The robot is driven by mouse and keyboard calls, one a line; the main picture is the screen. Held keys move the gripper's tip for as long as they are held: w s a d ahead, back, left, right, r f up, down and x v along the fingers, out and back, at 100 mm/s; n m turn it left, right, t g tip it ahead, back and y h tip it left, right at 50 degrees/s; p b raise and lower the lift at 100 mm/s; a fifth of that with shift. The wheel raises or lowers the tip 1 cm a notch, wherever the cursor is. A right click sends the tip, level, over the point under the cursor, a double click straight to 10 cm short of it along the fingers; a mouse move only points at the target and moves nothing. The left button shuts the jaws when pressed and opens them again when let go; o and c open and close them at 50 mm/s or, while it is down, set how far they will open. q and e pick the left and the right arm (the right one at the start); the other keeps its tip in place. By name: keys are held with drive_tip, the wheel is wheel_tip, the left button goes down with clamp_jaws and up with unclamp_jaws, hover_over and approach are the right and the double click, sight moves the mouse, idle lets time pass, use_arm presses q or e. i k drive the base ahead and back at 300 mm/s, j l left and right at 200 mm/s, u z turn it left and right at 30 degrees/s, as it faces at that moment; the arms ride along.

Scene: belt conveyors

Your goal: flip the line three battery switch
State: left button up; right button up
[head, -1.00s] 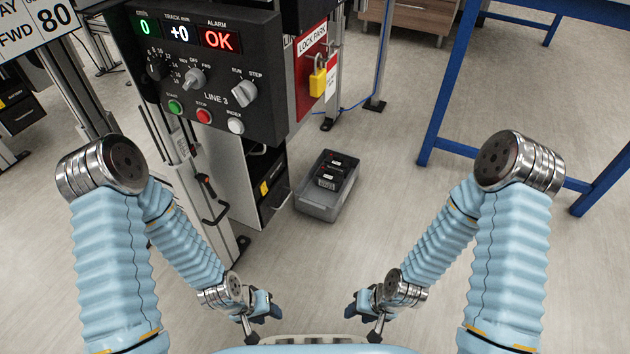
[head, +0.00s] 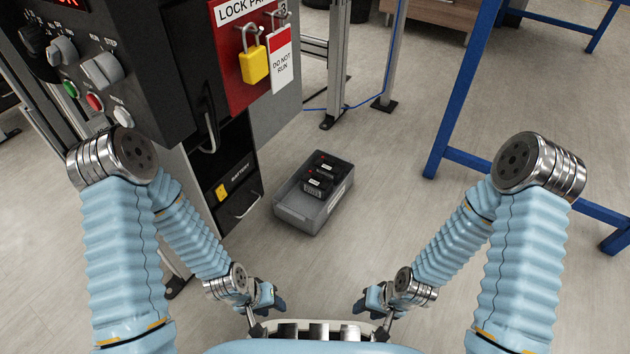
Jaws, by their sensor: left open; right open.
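The line three control box (head: 150,50) is at the upper left in the head view, partly cut off by the frame edge. My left gripper (head: 262,312) is open and empty, low in front of my body. My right gripper (head: 376,312) is open and empty, mirrored to the right. Both are well apart from the cabinet.
A red lock panel (head: 240,85) holds a yellow padlock (head: 254,65) and a "DO NOT RUN" tag (head: 281,62). A grey bin (head: 300,212) with black batteries (head: 322,175) is on the floor. A blue frame (head: 460,100) stands right.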

sight(220, 193)
drive_tip(key=i+l+u, duration=0.15)
drive_tip(key=u, duration=0.25)
drive_tip(key=i+l+u, duration=0.1)
drive_tip(key=l+u, duration=0.4)
drive_tip(key=u, duration=0.25)
drive_tip(key=i+l+u, duration=0.1)
drive_tip(key=l+u, duration=0.25)
